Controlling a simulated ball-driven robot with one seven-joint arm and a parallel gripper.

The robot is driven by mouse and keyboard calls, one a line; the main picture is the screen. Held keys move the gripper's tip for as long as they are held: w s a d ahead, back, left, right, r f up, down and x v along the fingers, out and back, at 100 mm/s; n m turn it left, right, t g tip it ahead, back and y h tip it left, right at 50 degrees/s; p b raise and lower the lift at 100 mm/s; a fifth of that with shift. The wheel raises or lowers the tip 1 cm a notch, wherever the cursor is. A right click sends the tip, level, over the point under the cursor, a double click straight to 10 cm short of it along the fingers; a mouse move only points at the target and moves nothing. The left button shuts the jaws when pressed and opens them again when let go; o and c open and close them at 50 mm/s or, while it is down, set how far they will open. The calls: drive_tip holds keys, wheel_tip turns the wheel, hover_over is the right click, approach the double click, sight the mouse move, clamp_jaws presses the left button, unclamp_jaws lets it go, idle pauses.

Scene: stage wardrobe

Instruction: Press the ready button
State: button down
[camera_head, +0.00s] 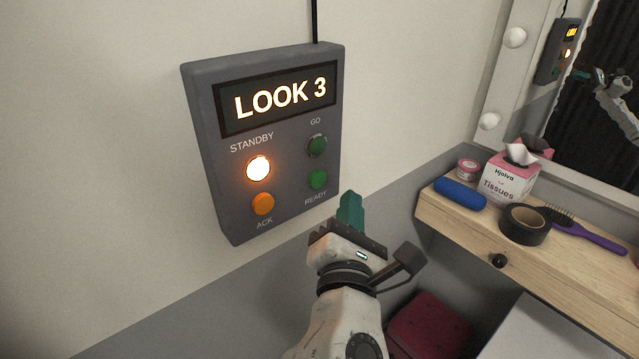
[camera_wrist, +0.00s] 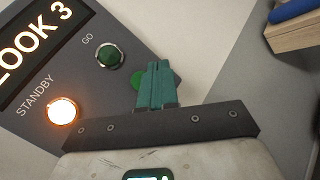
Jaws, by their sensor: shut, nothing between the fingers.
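The grey cue box (camera_head: 265,140) hangs on the wall, its display reading "LOOK 3". The green ready button (camera_head: 317,179) is at its lower right, above the label READY. In the wrist view the ready button (camera_wrist: 138,82) is mostly hidden behind my fingertips. My gripper (camera_head: 351,206), with teal fingers, is shut and empty. In the head view its tips are just below and right of the ready button; I cannot tell whether they touch the box. The wrist view also shows my gripper (camera_wrist: 158,66) pointing toward the button area.
The STANDBY lamp (camera_head: 258,168) glows. The orange ACK button (camera_head: 263,204) and dark green GO lamp (camera_head: 317,145) are close by. To the right, a wooden shelf (camera_head: 469,238) holds a tissue box (camera_head: 508,180), black tape (camera_head: 524,224), a blue case (camera_head: 460,193) and a purple brush (camera_head: 590,238).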

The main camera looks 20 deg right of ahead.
drive_tip(key=shift+w+a, duration=0.2)
drive_tip(key=shift+w, duration=0.45)
drive_tip(key=shift+w+a, duration=0.25)
drive_tip(key=shift+w, duration=0.4)
drive_tip(key=shift+w+a, duration=0.2)
drive_tip(key=shift+w, duration=0.45)
drive_tip(key=shift+w, duration=0.1)
idle(0.5)
drive_tip(key=shift+w+a, duration=0.1)
drive_tip(key=shift+w, duration=0.15)
drive_tip(key=shift+w+a, duration=0.15)
drive_tip(key=shift+w, duration=0.25)
idle(0.8)
drive_tip(key=shift+s, duration=0.15)
drive_tip(key=shift+s+d+p, duration=0.25)
drive_tip(key=shift+s+p, duration=0.3)
drive_tip(key=shift+s, duration=0.1)
drive_tip(key=shift+s, duration=0.1)
drive_tip(key=s, duration=0.1)
drive_tip(key=s+d+p, duration=0.1)
drive_tip(key=s, duration=0.2)
drive_tip(key=shift+s+d, duration=0.3)
